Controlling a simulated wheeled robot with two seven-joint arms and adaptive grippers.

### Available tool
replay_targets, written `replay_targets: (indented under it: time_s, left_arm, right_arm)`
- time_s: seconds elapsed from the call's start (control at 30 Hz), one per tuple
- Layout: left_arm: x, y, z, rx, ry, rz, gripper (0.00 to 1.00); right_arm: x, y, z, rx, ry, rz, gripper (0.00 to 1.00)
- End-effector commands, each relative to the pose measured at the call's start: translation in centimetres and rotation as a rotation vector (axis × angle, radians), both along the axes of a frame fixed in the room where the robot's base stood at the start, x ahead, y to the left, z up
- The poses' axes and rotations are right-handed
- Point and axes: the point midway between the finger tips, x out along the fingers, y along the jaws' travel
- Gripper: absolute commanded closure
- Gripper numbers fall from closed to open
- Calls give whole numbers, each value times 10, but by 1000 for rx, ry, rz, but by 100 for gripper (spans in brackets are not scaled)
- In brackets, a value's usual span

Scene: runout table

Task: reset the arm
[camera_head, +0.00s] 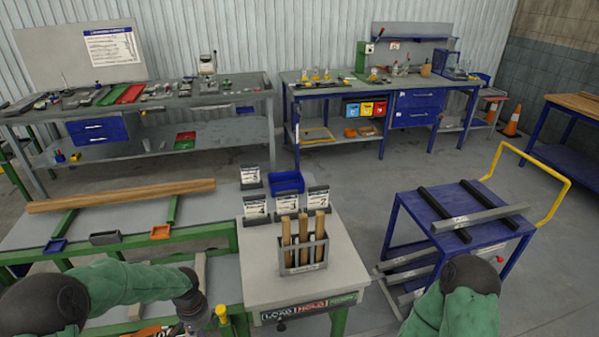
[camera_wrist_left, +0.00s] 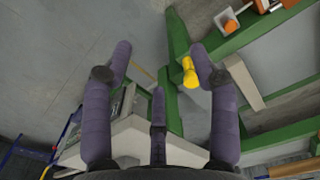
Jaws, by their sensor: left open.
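My left arm (camera_head: 130,283) comes in from the left in a green sleeve and reaches over the front of the green-framed runout table. My left gripper (camera_wrist_left: 160,62) shows in the left wrist view with its purple-grey fingers spread and nothing between them. In the head view only its upper part shows, at the bottom edge left of the small white-topped stand; its fingertips are hidden. My right arm (camera_head: 455,305) shows at the bottom right, in front of the blue cart. Its gripper is outside the picture.
A yellow knob (camera_head: 222,314) on the green frame is close to my left gripper; it also shows in the wrist view (camera_wrist_left: 190,72). The stand (camera_head: 262,274) holds a grey rack (camera_head: 304,256) of upright wooden pieces. A wooden beam (camera_head: 120,195) lies on the runout table. The blue cart (camera_head: 408,207) carries bars.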

Motion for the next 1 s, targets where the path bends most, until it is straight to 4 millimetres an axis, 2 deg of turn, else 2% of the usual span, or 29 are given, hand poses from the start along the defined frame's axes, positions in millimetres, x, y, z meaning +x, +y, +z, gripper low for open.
replay_targets:
  time_s: [0.37, 0.63, 0.77, 0.9, 1.0]
  left_arm:
    - [-15, -39, -33, -100, 5, -6, 40]
    - [-39, -85, -70, -213, 9, 13, 40]
    - [-62, -115, -93, -281, 13, 41, 40]
    - [-98, -150, -121, -346, 17, 100, 40]
    - [-123, -166, -135, -364, 15, 146, 40]
  right_arm:
    - [0, 0, 0, 0, -1, 0, 45]
    - [0, 0, 0, 0, 0, 0, 45]
    - [0, 0, 0, 0, 0, 0, 45]
    - [0, 0, 0, 0, 0, 0, 45]
    - [0, 0, 0, 0, 0, 0, 45]
